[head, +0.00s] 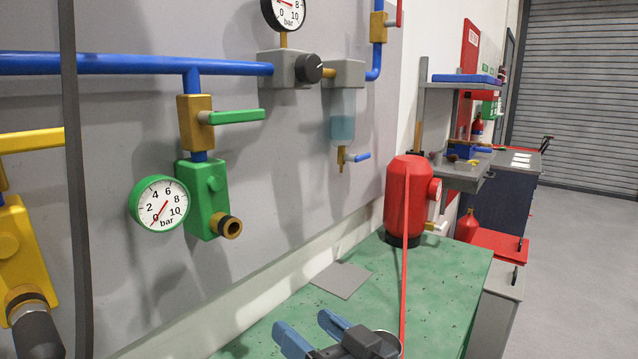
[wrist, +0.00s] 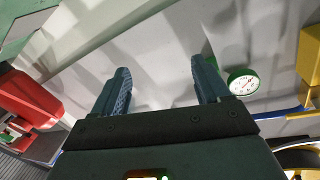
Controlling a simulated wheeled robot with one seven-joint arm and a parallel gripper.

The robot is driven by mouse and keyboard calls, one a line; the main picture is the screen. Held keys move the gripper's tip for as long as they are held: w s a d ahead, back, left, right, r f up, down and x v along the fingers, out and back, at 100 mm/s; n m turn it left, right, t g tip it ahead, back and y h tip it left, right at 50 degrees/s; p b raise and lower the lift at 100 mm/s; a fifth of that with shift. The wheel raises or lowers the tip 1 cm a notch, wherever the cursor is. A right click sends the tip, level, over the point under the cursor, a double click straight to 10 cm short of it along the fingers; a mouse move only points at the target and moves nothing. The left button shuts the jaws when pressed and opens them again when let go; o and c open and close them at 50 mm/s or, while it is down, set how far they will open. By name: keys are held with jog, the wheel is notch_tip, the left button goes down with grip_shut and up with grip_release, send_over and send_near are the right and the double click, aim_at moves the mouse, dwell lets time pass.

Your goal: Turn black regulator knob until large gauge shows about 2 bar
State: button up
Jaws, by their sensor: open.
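The black regulator knob (head: 308,68) sticks out of a grey regulator body (head: 277,68) on the wall panel. A white-faced gauge with a black rim (head: 288,14) stands above that body. Its top is cut off by the picture edge, and I cannot read its needle. My gripper (head: 302,325) is low in the head view, in front of the green bench and well below the knob. Its blue fingers are spread and empty. In the wrist view my gripper (wrist: 160,75) is open toward the grey panel, with no knob visible between the fingers.
A smaller green-rimmed gauge (head: 160,204) on a green block reads near 0; it also shows in the wrist view (wrist: 243,82). A green-handled valve (head: 232,116), a clear bowl with blue liquid (head: 342,115) and a red tank (head: 408,200) are nearby. The green bench (head: 440,290) is largely bare.

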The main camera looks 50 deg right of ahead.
jog(key=w+d+r+t+b, duration=0.1)
jog(key=w+d+r, duration=0.4)
jog(key=w+r, duration=0.15)
jog(key=n+y+b, duration=0.4)
jog(key=n+b, duration=0.1)
jog(key=n, duration=0.6)
send_near(315, 69)
jog(key=w, duration=0.1)
jog(key=shift+w+a+r+p, duration=0.1)
jog(key=shift+w+p, duration=0.3)
jog(key=shift+w, duration=1.65)
jog(key=shift+w+a+r+p, duration=0.1)
jog(key=shift+w+p, duration=0.25)
jog(key=shift+w, duration=1.75)
jog(key=shift+c, duration=0.2)
